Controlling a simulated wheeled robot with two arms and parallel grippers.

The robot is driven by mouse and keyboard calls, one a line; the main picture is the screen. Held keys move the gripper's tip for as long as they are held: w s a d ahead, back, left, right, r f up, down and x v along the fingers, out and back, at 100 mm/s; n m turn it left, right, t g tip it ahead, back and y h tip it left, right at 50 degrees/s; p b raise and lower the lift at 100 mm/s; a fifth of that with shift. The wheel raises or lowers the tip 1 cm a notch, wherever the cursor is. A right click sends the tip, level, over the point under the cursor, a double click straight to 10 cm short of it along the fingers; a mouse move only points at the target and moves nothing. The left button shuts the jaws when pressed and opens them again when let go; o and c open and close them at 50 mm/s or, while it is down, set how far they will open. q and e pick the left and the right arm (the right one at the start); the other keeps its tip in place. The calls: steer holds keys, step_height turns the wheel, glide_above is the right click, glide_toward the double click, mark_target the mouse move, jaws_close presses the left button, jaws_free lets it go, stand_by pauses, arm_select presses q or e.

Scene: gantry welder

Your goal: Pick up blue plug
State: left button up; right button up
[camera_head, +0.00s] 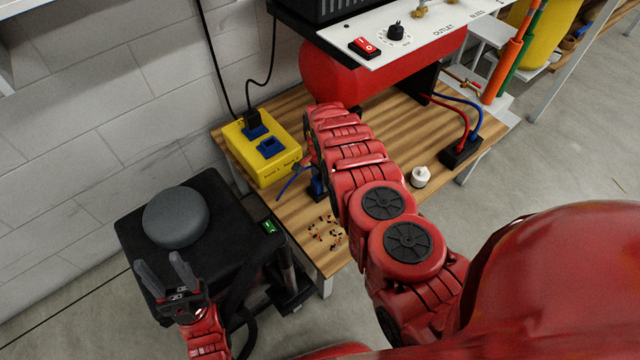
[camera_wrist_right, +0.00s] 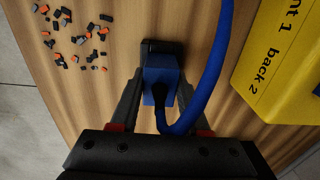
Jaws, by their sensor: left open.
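The blue plug (camera_wrist_right: 160,78) shows in the right wrist view, on a dark base above the wooden table, with a blue cable looping from it. In the head view the plug (camera_head: 318,187) stands near the table's left part, partly behind my right arm. My right gripper (camera_wrist_right: 161,85) has one finger on each side of the plug, with the tips close to its sides. I cannot tell whether they press on it; in the head view this gripper is hidden by its own arm.
A yellow box (camera_head: 277,172) with blue sockets and a black plug sits behind the blue plug. Small black and orange bits (camera_head: 325,236) lie on the table (camera_head: 300,215). A white-topped bottle (camera_head: 419,177), a black block (camera_head: 461,151) and a red tank stand right. A black cart (camera_head: 160,270) carries a grey disc.

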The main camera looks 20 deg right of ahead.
jaws_close()
steer(key=shift+r, duration=0.1)
